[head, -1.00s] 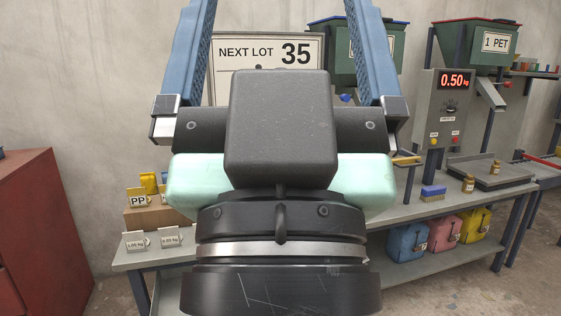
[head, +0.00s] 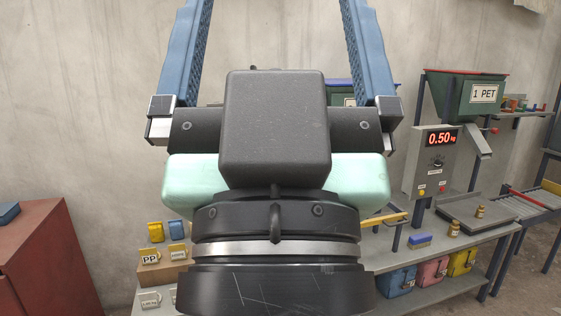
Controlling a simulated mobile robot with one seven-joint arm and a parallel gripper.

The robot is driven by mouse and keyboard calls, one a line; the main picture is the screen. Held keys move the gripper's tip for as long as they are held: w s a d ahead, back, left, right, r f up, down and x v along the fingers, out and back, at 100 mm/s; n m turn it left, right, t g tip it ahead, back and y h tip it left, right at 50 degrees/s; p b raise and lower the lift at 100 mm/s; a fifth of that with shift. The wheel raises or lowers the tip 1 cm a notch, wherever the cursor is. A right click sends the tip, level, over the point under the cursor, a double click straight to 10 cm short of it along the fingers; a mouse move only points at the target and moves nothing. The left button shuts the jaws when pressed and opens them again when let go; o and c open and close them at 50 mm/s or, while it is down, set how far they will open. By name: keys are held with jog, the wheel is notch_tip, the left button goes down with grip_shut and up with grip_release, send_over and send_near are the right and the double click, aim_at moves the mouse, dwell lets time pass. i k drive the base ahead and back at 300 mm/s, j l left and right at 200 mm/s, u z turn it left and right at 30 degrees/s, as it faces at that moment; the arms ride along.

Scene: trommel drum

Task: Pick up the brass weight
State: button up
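Two small brass weights show on the bench in the head view, at the right. One brass weight (head: 453,229) stands on the bench top at the near left of the scale's flat plate. The other brass weight (head: 480,211) is farther back, at or on the plate (head: 498,221); its exact footing is too small to tell. My gripper (head: 275,12) fills the middle of the view, with its two blue fingers wide apart and nothing between them. The fingertips are cut off by the top edge. Both weights are well to the right of my gripper.
The scale post's display (head: 440,138) reads 0.50. A blue block-like brush (head: 420,240) lies left of the weights. A green hopper (head: 470,97) marked "1 PET" stands behind. Blue, pink and yellow bins sit below the bench (head: 440,253). A red cabinet (head: 45,255) is at left.

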aim_at(479, 212)
jog(key=i+l, duration=0.7)
jog(key=l, duration=0.2)
jog(key=i+l+u, duration=0.1)
jog(key=i+l, duration=0.25)
jog(key=l, duration=0.15)
jog(key=i+l, duration=0.5)
jog(key=l, duration=0.2)
jog(key=i+l, duration=0.2)
jog(key=l, duration=0.2)
jog(key=i+l+u, duration=0.1)
jog(key=l, duration=0.25)
jog(key=i+l, duration=0.25)
jog(key=l, duration=0.15)
jog(key=i+l+u, duration=0.1)
jog(key=l, duration=0.25)
jog(key=i+l, duration=0.2)
jog(key=l, duration=0.2)
jog(key=i+l, duration=0.2)
jog(key=l, duration=0.2)
jog(key=i+l, duration=0.45)
jog(key=l, duration=0.3)
jog(key=i+l+u, duration=0.1)
jog(key=i+l, duration=0.25)
jog(key=i, duration=0.1)
